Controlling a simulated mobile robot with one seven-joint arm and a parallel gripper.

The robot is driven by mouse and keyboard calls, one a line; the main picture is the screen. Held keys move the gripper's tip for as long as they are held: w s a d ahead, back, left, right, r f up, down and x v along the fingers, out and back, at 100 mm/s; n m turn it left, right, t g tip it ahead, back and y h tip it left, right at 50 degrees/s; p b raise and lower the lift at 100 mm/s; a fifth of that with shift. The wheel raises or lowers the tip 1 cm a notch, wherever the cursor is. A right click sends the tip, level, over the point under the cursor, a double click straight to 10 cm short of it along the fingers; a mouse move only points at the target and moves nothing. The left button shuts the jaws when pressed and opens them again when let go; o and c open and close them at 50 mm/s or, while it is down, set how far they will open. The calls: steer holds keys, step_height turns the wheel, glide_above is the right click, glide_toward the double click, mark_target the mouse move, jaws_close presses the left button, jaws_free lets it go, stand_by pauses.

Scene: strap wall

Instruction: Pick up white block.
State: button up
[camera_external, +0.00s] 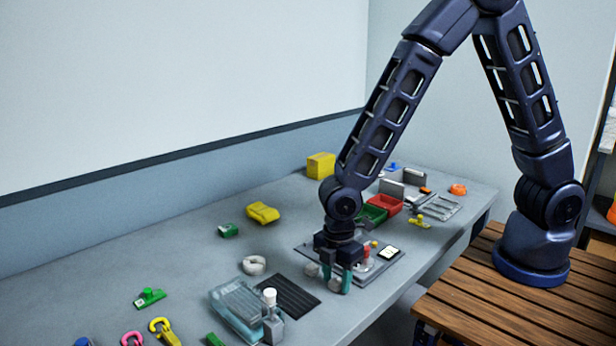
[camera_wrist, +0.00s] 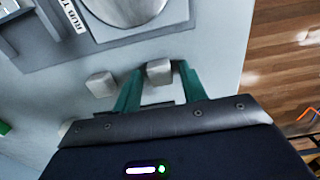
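My gripper (camera_external: 337,280) points down over the front of the table, its two green fingers spread. In the wrist view, a small off-white block (camera_wrist: 159,71) sits between the fingertips (camera_wrist: 158,72), with a gap visible on each side. A second, similar pale block (camera_wrist: 101,84) lies just left of the left finger, outside the grip. In the external view, one pale block (camera_external: 312,269) shows left of the fingers; the block between them is mostly hidden. I cannot tell which of the two the task names.
A grey board (camera_external: 378,268) with a round metal piece (camera_wrist: 125,8) lies close by. A black ribbed mat (camera_external: 290,296), a clear blue box (camera_external: 234,318) and a white-capped bottle (camera_external: 270,312) stand left. Red (camera_external: 386,205) and green bins (camera_external: 373,214) are behind. The table's front edge is near.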

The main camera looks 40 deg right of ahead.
steer(key=c, duration=0.8)
steer(key=shift+o, duration=0.2)
steer(key=shift+r, duration=0.1)
